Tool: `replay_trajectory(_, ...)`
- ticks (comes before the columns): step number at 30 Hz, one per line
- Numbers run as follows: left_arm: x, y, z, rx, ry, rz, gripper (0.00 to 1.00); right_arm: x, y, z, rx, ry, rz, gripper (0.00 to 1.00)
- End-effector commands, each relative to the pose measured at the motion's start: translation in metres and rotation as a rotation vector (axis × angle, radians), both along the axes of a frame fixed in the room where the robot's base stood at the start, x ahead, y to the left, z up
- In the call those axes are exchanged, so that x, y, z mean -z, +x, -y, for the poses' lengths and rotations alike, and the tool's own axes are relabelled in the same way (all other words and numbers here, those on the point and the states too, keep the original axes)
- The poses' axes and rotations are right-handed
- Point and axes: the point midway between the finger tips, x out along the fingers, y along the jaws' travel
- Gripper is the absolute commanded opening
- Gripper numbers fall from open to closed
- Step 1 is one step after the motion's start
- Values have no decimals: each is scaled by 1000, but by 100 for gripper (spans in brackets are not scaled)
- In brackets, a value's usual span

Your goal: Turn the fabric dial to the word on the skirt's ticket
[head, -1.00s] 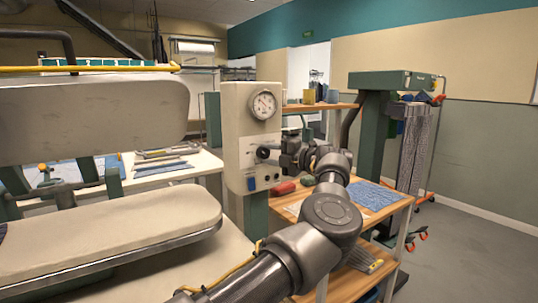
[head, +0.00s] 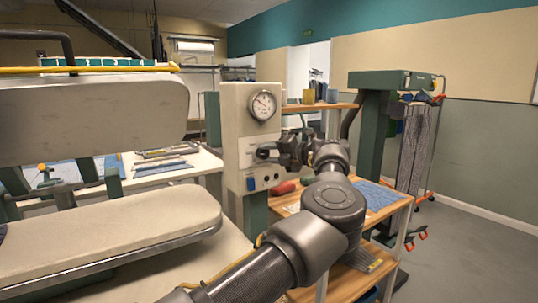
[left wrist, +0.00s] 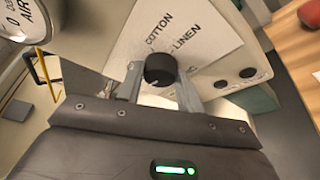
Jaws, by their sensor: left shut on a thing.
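The fabric dial is a small black knob (left wrist: 160,70) on a pale panel, with the words COTTON and LINEN printed on its white plate (left wrist: 185,35). In the head view the dial (head: 264,152) sits on the front of the cream control box, below a gauge. My left gripper (left wrist: 160,84) is shut on the dial, one finger on each side; in the head view it reaches the panel from the right (head: 274,154). Where the dial points is not clear. No readable skirt ticket shows. My right gripper is out of view.
The control box (head: 233,125) carries a round gauge (head: 263,106) and a blue switch (head: 252,184). The press's padded boards (head: 110,225) stand left. At right are a wooden table (head: 398,212) with blue cloth (head: 375,196) and a red item (head: 284,188), and a garment rail (head: 440,125).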

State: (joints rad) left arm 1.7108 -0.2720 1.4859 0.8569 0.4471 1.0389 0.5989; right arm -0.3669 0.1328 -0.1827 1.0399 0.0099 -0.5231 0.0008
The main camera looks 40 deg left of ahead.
Motion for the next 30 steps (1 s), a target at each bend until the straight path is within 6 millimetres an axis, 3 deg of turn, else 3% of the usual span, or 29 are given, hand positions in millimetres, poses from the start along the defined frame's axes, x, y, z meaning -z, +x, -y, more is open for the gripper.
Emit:
replay_trajectory(14,-7,2,1,9,5,22,14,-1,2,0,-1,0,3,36)
replay_trajectory(15,-7,2,1,9,4,22,42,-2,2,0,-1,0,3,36)
replay_trajectory(19,-5,1,1,5,2,18,58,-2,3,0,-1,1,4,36)
replay_trajectory(30,-3,0,5,1,-1,13,58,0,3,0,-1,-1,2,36)
